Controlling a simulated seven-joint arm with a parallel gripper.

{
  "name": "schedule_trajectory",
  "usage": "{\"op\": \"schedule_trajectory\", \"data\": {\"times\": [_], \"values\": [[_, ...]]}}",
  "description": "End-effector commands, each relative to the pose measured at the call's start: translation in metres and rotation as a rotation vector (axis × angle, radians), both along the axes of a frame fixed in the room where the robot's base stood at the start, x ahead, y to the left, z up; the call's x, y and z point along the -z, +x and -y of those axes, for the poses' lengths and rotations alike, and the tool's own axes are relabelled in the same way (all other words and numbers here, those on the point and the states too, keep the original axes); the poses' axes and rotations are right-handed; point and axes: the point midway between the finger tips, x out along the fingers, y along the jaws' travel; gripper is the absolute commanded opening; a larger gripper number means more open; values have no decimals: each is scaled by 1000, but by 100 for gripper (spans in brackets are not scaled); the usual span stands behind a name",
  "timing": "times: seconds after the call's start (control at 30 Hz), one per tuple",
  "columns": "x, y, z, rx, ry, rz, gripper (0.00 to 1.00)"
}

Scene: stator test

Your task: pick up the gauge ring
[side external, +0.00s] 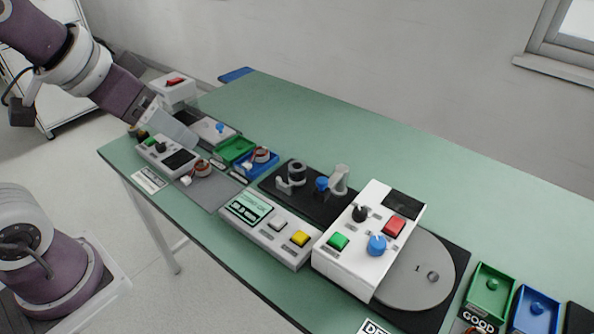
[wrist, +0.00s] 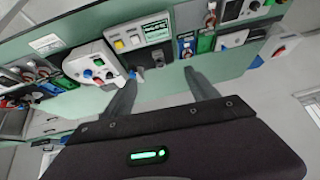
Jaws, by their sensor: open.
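I cannot tell for certain which part is the gauge ring. A grey ring-shaped part (side external: 291,178) stands on a black plate (side external: 318,206) near the middle of the table, in the side external view. Beside it are a blue knob (side external: 322,184) and a grey upright post (side external: 340,178). My gripper (wrist: 160,88) is open in the wrist view, with its two fingers apart and nothing held between them. In the side external view my arm reaches over the table's far left end, well left of the black plate; the fingertips are hard to make out there.
A white box with coloured buttons (side external: 350,245) and a grey turntable disc (side external: 425,275) stand right of the plate. A display box (side external: 265,228) stands in front. Green (side external: 236,149) and blue (side external: 257,166) trays are left of the plate. The back of the green table (side external: 400,150) is clear.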

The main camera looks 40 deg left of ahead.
Motion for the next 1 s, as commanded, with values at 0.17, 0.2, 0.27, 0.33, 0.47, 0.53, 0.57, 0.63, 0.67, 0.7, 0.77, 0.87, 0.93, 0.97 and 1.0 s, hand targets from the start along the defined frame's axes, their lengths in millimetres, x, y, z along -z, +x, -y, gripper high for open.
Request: {"op": "schedule_trajectory", "data": {"times": [0.17,0.2,0.27,0.33,0.47,0.53,0.57,0.63,0.67,0.7,0.77,0.87,0.93,0.97,1.0], "values": [[48,134,-25,52,70,119,68],[65,159,-29,72,78,153,68],[93,192,-32,105,78,203,68],[131,222,-34,142,65,262,68],[202,251,-29,197,6,376,68],[232,254,-26,209,-34,432,68],[242,253,-24,212,-50,453,68],[259,250,-21,213,-80,492,68],[265,249,-20,213,-90,505,68],[269,247,-19,213,-100,519,68],[273,248,-18,213,-108,532,68],[278,258,-15,214,-109,540,68],[281,267,-12,214,-109,540,68],[283,272,-10,214,-109,541,68],[285,279,-8,215,-110,541,68]]}}
